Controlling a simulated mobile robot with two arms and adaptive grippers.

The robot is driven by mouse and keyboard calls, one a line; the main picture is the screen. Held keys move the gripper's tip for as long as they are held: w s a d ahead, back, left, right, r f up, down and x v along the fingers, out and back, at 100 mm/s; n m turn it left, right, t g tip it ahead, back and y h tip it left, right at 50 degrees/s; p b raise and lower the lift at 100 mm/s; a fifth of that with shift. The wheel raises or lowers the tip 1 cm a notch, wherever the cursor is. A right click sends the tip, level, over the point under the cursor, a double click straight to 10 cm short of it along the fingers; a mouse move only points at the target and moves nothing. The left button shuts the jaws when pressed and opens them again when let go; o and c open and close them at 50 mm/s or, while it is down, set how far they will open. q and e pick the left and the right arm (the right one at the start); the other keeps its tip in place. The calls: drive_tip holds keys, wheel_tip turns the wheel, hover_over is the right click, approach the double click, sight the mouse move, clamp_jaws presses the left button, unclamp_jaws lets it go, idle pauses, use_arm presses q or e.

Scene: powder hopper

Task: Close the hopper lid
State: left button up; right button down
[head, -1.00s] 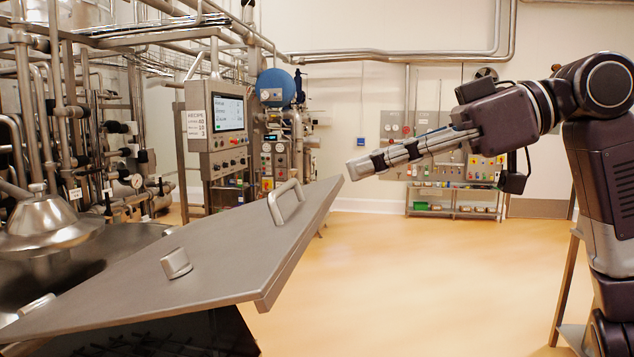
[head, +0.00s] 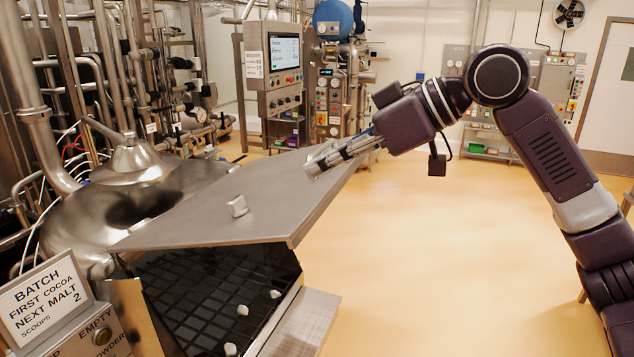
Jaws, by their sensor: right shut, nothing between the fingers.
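The hopper lid (head: 215,220) is a flat grey metal plate in the head view. It slants over the hopper, with a dark gap under its near edge. A small metal knob (head: 237,206) stands on its top face. Below is the open hopper mouth with a dark grid (head: 190,290) and a few pale lumps on it. My right gripper (head: 312,168) is shut and empty, with its fingers over the lid's far right part. The lid handle there is largely hidden by the fingers. I cannot tell whether they touch the lid. My left gripper is out of view.
A metal cone-topped vessel (head: 130,165) and pipes stand left of the lid. A batch sign (head: 42,298) is at the front left. A control cabinet (head: 270,80) stands behind. The yellow floor (head: 440,240) to the right is clear.

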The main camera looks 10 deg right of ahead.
sight(318, 194)
drive_tip(key=shift+w+a+f+p, duration=0.15)
drive_tip(key=shift+a+f+p, duration=0.05)
drive_tip(key=shift+a, duration=0.2)
drive_tip(key=shift+w+a+f+p, duration=0.1)
drive_tip(key=shift+a+f+p, duration=0.05)
drive_tip(key=shift+a, duration=0.25)
drive_tip(key=f, duration=0.1)
drive_tip(key=f+p, duration=0.1)
drive_tip(key=f, duration=0.1)
drive_tip(key=shift+s+d, duration=0.15)
drive_tip(key=shift+d, duration=0.2)
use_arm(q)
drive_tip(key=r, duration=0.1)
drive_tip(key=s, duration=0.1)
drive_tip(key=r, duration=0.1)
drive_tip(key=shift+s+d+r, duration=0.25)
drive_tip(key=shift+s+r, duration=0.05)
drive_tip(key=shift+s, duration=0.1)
use_arm(e)
drive_tip(key=shift+s+d+f, duration=0.15)
drive_tip(key=shift+d+f, duration=0.1)
drive_tip(key=shift+f, duration=0.4)
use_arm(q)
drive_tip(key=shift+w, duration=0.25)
use_arm(e)
drive_tip(key=shift+a, duration=0.1)
